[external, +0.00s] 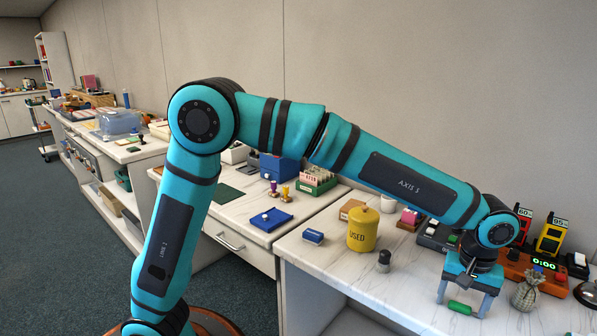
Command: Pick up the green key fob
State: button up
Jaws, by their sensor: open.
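The green key fob (460,308) lies on the white marbled counter at the lower right of the external view. My gripper (462,299) points down over it, with its blue fingers spread apart. One finger stands to the left of the fob and the other to its right. The fob shows between and slightly in front of the fingertips. It looks as if it lies on the counter. I cannot tell whether the fingers touch it or the counter.
A dark-topped stamp (384,262) and a yellow USED canister (362,230) stand to the left. An orange timer box (532,272) is behind.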

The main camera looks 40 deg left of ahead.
jog(key=c, duration=1.1)
jog(key=shift+o, duration=0.2)
